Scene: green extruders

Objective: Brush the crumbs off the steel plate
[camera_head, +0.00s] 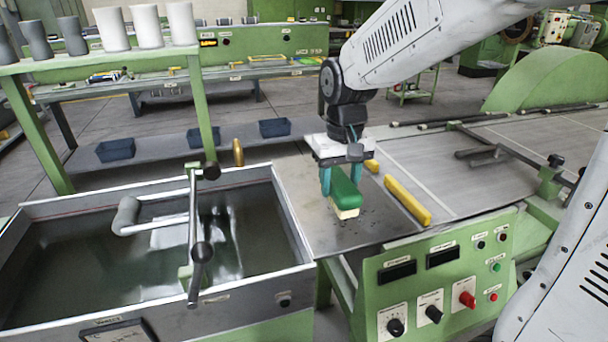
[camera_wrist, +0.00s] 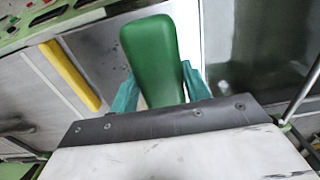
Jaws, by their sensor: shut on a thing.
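My gripper (camera_head: 327,177) is shut on a green-handled brush (camera_head: 346,189) with pale bristles. Its teal fingers clasp the handle, which also shows between them in the wrist view (camera_wrist: 152,55). The brush is over the steel plate (camera_head: 308,222), with its bristles low at the plate's surface; I cannot tell whether they touch. Small dark crumbs (camera_head: 368,220) lie on the plate around and right of the bristles. In the wrist view the bristles are hidden beneath the handle.
A yellow bar (camera_head: 407,200) lies right of the brush. A water trough (camera_head: 60,270) with a roller frame adjoins the plate's left side. A green control panel (camera_head: 440,280) stands in front. A conveyor bed (camera_head: 480,185) extends right.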

